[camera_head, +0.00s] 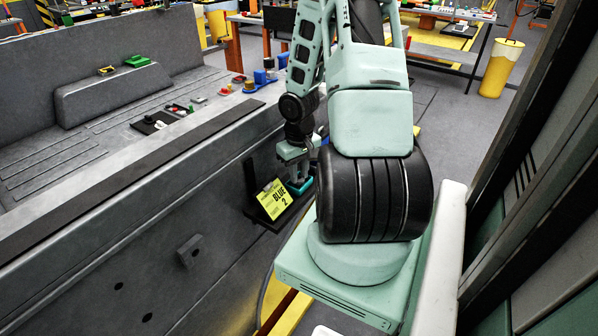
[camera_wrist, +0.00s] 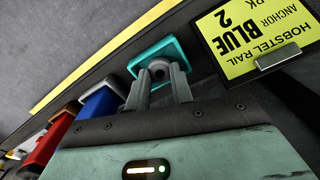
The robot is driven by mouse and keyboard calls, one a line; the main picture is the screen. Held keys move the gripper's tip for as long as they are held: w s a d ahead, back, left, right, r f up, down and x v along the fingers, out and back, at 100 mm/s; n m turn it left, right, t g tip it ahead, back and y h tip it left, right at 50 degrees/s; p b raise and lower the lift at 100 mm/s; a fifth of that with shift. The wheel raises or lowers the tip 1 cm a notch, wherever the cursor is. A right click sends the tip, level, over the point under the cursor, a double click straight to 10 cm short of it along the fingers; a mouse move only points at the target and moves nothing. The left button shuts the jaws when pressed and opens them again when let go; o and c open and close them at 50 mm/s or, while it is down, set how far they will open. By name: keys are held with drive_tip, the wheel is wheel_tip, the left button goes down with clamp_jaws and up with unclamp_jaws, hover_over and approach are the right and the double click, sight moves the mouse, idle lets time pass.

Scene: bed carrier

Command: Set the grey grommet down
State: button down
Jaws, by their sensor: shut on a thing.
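The grey grommet (camera_wrist: 159,69) shows in the wrist view as a small round grey piece between my fingertips. My gripper (camera_wrist: 160,84) is shut on it; the gripper also shows in the head view (camera_head: 297,172), low beside the grey side wall. The grommet lies in front of a teal square-framed piece (camera_wrist: 142,66), which also shows in the head view (camera_head: 301,187). I cannot tell whether the grommet touches the teal piece or is above it. The grommet cannot be made out in the head view.
A yellow sign (camera_head: 275,199) reading "BLUE 2" stands just left of the gripper; it also shows in the wrist view (camera_wrist: 256,38). A blue block (camera_wrist: 99,105) and a red block (camera_wrist: 52,139) sit along the same dark rail. Small parts lie on the grey bed (camera_head: 80,140).

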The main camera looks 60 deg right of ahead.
sight(299, 178)
drive_tip(key=shift+f, duration=0.25)
drive_tip(key=c, duration=1.1)
unclamp_jaws()
drive_tip(key=shift+c, duration=0.2)
wheel_tip(299, 178, up, 18)
drive_tip(key=p, duration=0.5)
drive_tip(key=shift+f, duration=0.25)
drive_tip(key=w+a+r+n, duration=0.1)
drive_tip(key=w+a+n, duration=0.1)
drive_tip(key=a, duration=0.6)
drive_tip(key=w+a+r+n, duration=0.1)
drive_tip(key=w+a+n, duration=0.1)
drive_tip(key=a, duration=0.7)
drive_tip(key=w+a+r+n, duration=0.2)
drive_tip(key=a, duration=0.6)
drive_tip(key=shift+w+a+r+n, duration=0.1)
drive_tip(key=shift+w+a+n, duration=0.1)
drive_tip(key=shift+w+n, duration=0.1)
drive_tip(key=s+a+r+n, duration=0.1)
drive_tip(key=s+a+n, duration=0.2)
drive_tip(key=s+a, duration=0.3)
drive_tip(key=s+a+r+n, duration=0.2)
drive_tip(key=s+a, duration=0.4)
drive_tip(key=a, duration=0.7)
drive_tip(key=shift+s+n+y, duration=0.3)
drive_tip(key=shift+s+n, duration=0.1)
drive_tip(key=shift+n, duration=0.3)
